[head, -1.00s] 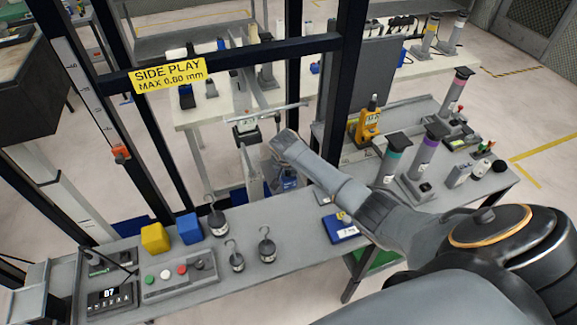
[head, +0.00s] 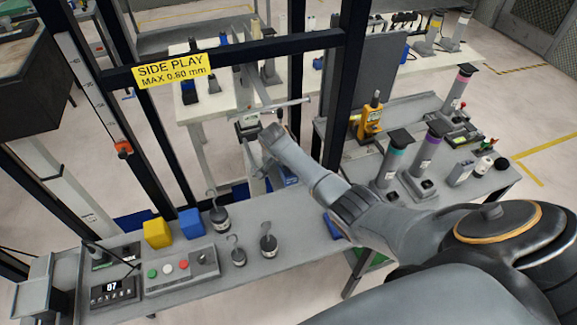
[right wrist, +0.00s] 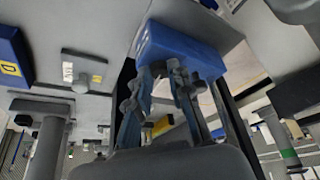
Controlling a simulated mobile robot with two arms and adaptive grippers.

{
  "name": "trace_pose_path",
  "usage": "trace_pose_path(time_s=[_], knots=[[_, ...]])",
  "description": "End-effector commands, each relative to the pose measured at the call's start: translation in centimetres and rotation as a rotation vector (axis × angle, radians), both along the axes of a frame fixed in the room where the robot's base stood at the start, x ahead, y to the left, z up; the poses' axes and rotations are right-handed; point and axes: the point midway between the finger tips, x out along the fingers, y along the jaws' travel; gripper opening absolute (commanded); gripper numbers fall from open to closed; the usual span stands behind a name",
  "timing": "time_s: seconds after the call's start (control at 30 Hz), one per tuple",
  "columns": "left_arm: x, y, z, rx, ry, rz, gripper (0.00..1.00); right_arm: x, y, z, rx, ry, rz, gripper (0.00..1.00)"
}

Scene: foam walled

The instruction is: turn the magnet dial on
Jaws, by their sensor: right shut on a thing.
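My right gripper (right wrist: 167,85) is shut at the near side of a blue block (right wrist: 188,48) in the right wrist view. The fingers reach up to the block's lower edge. I cannot make out a magnet dial; the part between the fingertips is hidden or too small to tell. In the head view my right arm reaches in from the right, and its wrist covers most of the gripper. A bit of blue (head: 288,175) shows just below the wrist, by the frame's post. My left gripper is not in view.
On the bench, a yellow block (head: 157,233), a blue block (head: 190,224), several hooked weights (head: 220,217) and a button box (head: 181,270) stand left of my arm. Dark frame posts (head: 345,90) rise close to my wrist. Upright cylinders (head: 392,160) stand at the right.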

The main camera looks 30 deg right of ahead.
Motion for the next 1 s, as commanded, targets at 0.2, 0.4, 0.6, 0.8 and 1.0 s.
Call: trace_pose_path(time_s=[0.2,0.4,0.6,0.8,1.0], knots=[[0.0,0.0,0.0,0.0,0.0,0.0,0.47,0.0,0.0,0.0,0.0,0.0,-0.001,0.26],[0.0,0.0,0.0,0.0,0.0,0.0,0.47,0.0,0.0,0.0,0.0,0.0,0.0,0.43],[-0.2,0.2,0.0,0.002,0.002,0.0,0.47,0.0,0.0,0.1,0.0,0.0,0.001,0.43],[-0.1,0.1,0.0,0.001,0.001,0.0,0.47,-0.3,0.6,1.6,0.001,-0.003,0.002,0.43],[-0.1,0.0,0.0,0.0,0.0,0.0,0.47,-0.9,1.6,4.4,0.001,-0.002,0.001,0.43]])
